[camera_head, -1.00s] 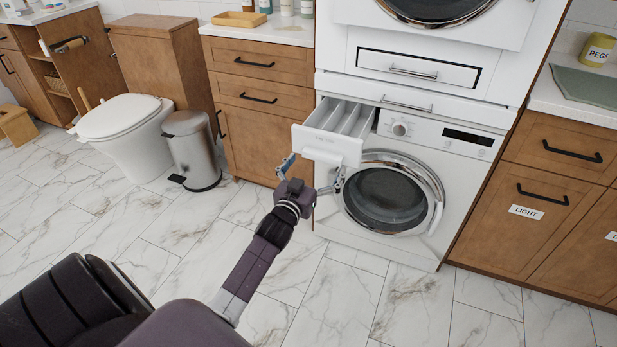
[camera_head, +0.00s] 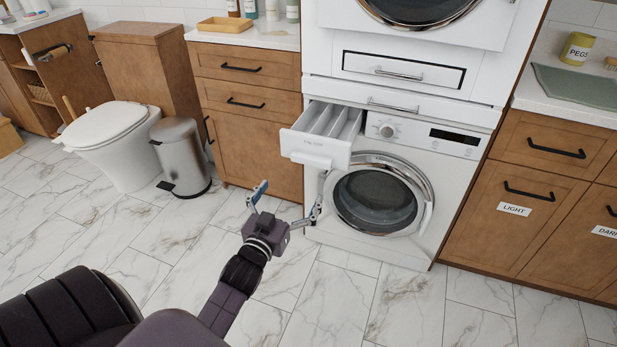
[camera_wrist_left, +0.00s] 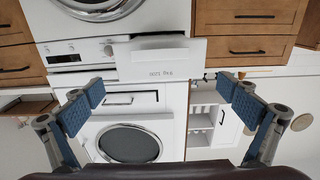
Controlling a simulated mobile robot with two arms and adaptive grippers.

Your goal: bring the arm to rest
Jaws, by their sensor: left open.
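My left gripper (camera_head: 286,204) is open and empty in the head view. It is in front of and below the pulled-out detergent drawer (camera_head: 316,152) of the lower white washing machine (camera_head: 445,163), apart from it. One finger shows close to the machine's front left edge, the other stands out to the left. The left wrist view shows both blue finger pads (camera_wrist_left: 155,108) wide apart with nothing between them, and the drawer front (camera_wrist_left: 160,60) ahead, in a turned picture. My right gripper does not show.
A steel bin (camera_head: 181,157) and a toilet (camera_head: 110,140) stand to the left. Wooden drawers (camera_head: 250,120) are left of the washer, and cabinets labelled LIGHT (camera_head: 512,208) and DARK to the right. The marble floor (camera_head: 330,300) in front is clear.

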